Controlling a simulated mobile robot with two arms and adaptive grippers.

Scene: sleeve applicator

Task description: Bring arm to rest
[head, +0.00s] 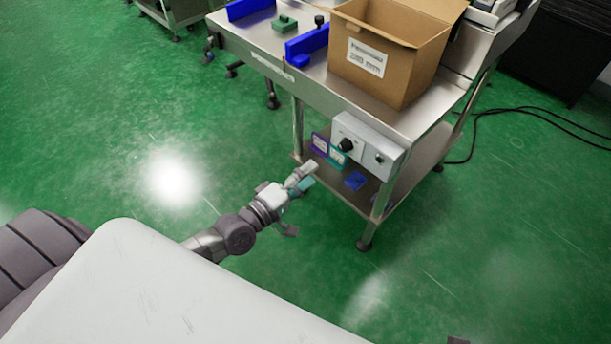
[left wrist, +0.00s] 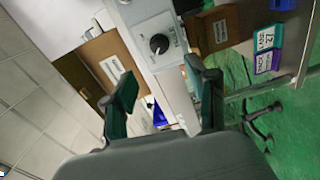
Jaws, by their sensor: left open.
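My left gripper (head: 304,180) hangs in front of the steel cart, close to the control box and the lower shelf in the head view. Its arm comes in from the left, past my white body. In the left wrist view the two dark green-grey fingers of the left gripper (left wrist: 165,92) stand well apart with nothing between them. The control box (left wrist: 158,42) with its black knob shows beyond the fingers, clear of them. My right gripper does not show in either view.
The steel cart (head: 318,92) carries an open cardboard box (head: 386,50), blue blocks (head: 308,43) and a green block (head: 284,23). The control box (head: 366,143) juts from its front. A blue item (head: 355,180) lies on the lower shelf.

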